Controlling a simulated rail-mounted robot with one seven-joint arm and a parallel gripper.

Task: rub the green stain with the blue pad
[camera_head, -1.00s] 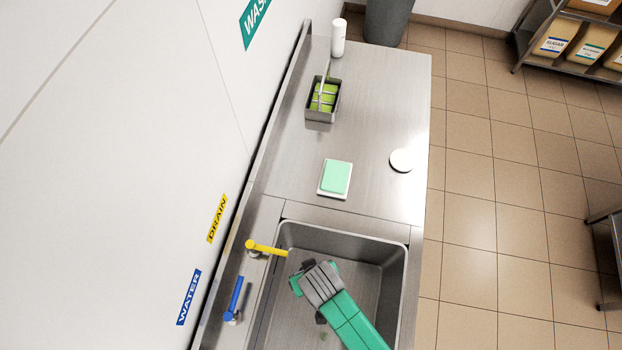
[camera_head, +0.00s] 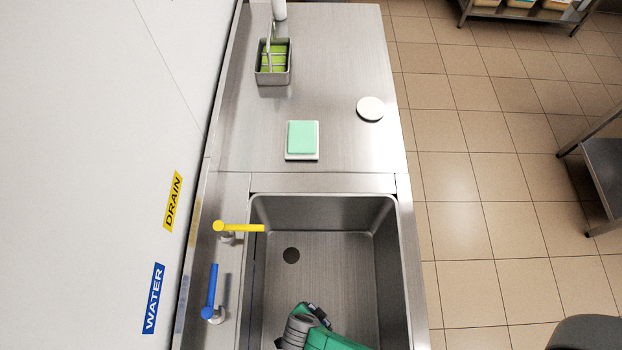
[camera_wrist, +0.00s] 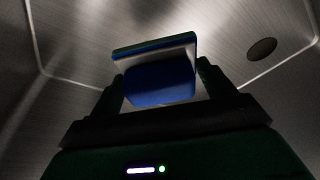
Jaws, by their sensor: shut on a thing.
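The blue pad (camera_wrist: 155,84) is in the wrist view, a tilted block with a pale layer and a flat top plate with a blue edge. My gripper (camera_wrist: 160,78) is shut on it, one finger at each side. In the head view my gripper (camera_head: 300,328) is low inside the steel sink (camera_head: 345,260), near its front end. The pad is hard to make out there, hidden by the gripper. I cannot make out a green stain in either current view; part of the sink floor is hidden by my arm.
A yellow lever (camera_head: 238,227) juts over the sink's left rim, with a blue lever (camera_head: 211,290) below. A mint-green block on a white tray (camera_head: 302,157), a white disc (camera_head: 370,108) and a metal caddy (camera_head: 272,76) stand on the counter. The drain hole (camera_head: 291,255) is clear.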

